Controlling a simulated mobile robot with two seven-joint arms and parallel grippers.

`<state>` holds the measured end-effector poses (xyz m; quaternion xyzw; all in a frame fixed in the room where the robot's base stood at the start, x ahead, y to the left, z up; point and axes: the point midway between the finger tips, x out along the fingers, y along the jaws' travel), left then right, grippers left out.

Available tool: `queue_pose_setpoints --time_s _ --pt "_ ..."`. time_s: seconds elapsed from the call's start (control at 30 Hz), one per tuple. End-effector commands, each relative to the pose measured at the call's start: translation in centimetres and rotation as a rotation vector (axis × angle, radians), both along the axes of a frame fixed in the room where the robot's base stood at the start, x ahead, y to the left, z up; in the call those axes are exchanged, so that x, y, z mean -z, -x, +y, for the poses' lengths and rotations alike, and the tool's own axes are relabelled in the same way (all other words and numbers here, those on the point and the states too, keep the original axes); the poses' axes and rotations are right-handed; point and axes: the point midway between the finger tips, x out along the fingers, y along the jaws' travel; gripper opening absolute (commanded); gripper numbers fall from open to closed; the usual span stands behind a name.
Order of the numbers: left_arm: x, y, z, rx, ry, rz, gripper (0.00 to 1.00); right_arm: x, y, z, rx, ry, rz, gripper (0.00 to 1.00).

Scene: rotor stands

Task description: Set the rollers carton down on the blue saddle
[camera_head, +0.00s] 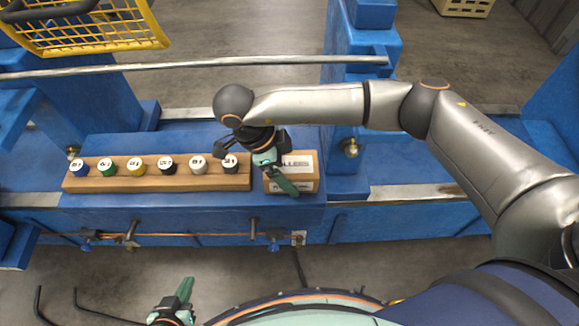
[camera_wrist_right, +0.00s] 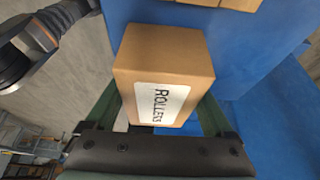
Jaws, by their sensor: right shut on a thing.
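The rollers carton (camera_head: 297,164) is a brown box with a white label, at the right end of the blue saddle (camera_head: 190,206) in the head view. My right gripper (camera_head: 279,176) comes from above and is shut on it. In the right wrist view the carton (camera_wrist_right: 165,58) sits between the green fingers of the right gripper (camera_wrist_right: 160,112), its "ROLLERS" label toward the camera. I cannot tell whether its underside touches the blue surface. My left gripper (camera_head: 178,302) is low in the head view, away from the saddle; its jaw opening is unclear.
A wooden rack (camera_head: 155,182) with several labelled capped bottles lies on the saddle just left of the carton. A metal rail (camera_head: 200,65) runs behind. A yellow basket (camera_head: 95,35) is at the back left. Valves and a copper pipe (camera_head: 185,235) run along the saddle's front.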

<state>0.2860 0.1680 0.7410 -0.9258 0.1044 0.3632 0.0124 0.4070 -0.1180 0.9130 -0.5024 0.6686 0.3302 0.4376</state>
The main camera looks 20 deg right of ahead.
Motion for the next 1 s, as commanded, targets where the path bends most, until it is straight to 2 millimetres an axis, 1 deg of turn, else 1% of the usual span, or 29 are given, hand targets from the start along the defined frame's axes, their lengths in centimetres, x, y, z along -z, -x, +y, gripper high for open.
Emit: queue_pose_setpoints --time_s 0.2,0.3,0.33,0.4,0.43,0.67,0.77,0.8,0.87,1.0 --pt "0.1 0.0 0.0 0.000 0.000 0.000 0.00 0.0 -0.1 0.0 0.000 0.000 -0.002 0.10" --pt "0.4 0.0 0.0 0.000 0.000 -0.001 0.00 0.3 -0.1 0.0 0.000 0.000 -0.002 0.10" --pt "0.4 0.0 0.0 0.000 0.000 0.000 0.00 0.3 -0.1 0.0 0.000 0.000 -0.002 0.89" --pt "0.3 0.0 0.0 0.000 0.000 -0.001 0.00 0.2 0.0 0.0 0.001 -0.001 -0.002 0.97" --pt "0.3 0.0 0.0 0.000 0.000 0.000 0.00 0.2 0.0 0.0 0.000 0.000 -0.002 1.00" --pt "0.2 0.0 0.0 0.000 0.000 -0.001 0.00 0.1 0.0 0.0 0.001 -0.001 -0.002 1.00" --pt "-0.2 0.0 0.0 0.000 0.000 -0.001 0.00 -0.3 0.0 0.0 0.001 -0.001 -0.002 1.00" --pt "0.1 0.0 0.0 0.000 0.000 -0.002 0.00 -0.5 -0.2 0.2 -0.001 -0.002 -0.005 1.00" --pt "0.3 -0.1 0.0 0.000 0.000 -0.002 0.00 -1.3 -0.4 0.6 -0.001 -0.003 -0.007 1.00" --pt "0.9 -0.1 0.0 0.000 0.000 -0.002 0.00 -4.0 -0.7 1.8 -0.002 -0.003 -0.009 1.00"
